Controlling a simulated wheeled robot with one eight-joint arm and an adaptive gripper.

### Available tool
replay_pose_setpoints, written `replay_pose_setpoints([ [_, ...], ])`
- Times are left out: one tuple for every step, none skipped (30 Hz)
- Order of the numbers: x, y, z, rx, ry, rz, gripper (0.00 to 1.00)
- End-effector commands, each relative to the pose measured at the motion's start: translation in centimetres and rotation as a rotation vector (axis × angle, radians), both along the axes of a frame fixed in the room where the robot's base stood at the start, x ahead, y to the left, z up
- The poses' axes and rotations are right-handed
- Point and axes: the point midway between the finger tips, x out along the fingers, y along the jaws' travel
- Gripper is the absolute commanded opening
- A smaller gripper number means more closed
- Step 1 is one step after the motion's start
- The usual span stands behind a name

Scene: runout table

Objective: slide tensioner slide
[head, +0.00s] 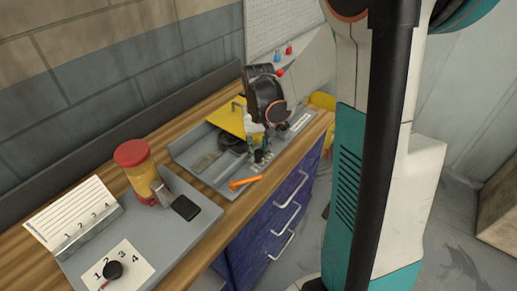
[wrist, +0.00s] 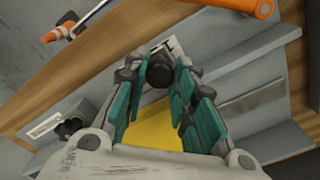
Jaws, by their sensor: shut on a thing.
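My gripper (head: 259,148) is low over the grey fixture tray on the bench in the head view. In the wrist view, its teal fingers (wrist: 160,75) are closed around a black round knob (wrist: 160,70). The knob sits on a pale metal strip, which looks like the tensioner slide; the fingers hide most of it. I cannot tell how far along its track the slide stands. A yellow plate (wrist: 155,130) shows below, between the fingers, and also behind my gripper in the head view (head: 227,119).
A second, dark lobed knob (wrist: 70,128) is at the left in the wrist view. An orange-ended piece (head: 245,182) lies at the tray's front edge. A red-capped yellow jar (head: 141,170) stands left on another grey tray (head: 175,235), beside numbered cards.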

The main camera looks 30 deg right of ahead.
Motion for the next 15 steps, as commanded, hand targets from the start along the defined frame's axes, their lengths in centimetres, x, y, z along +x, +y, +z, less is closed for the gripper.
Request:
replay_pose_setpoints([
  [0.0,0.2,0.0,0.000,0.000,0.001,0.00],
  [-0.1,0.4,0.0,0.000,0.000,0.001,0.00],
  [-0.2,0.8,0.0,0.000,0.000,0.002,0.00],
  [-0.4,1.2,0.0,0.000,0.000,0.003,0.00],
  [-0.5,1.6,0.0,0.000,0.000,0.003,0.00],
  [-0.7,2.0,0.0,0.000,0.000,0.004,0.00],
  [-0.8,2.3,0.0,0.000,0.000,0.003,0.00],
  [-0.9,2.5,0.0,0.000,0.000,0.002,0.00],
  [-0.9,2.6,0.0,0.000,0.000,0.001,0.00],
  [-0.9,2.6,0.0,0.000,0.000,0.001,0.00],
  [-0.9,2.6,0.0,0.000,0.000,0.000,0.00],
  [-0.9,2.5,0.0,0.000,0.000,0.000,0.00],
  [-0.9,2.5,0.0,0.000,0.000,0.000,0.00],
  [-0.9,2.5,0.0,0.000,0.000,0.000,0.00],
  [-0.9,2.5,0.0,0.000,0.000,0.000,0.00],
])
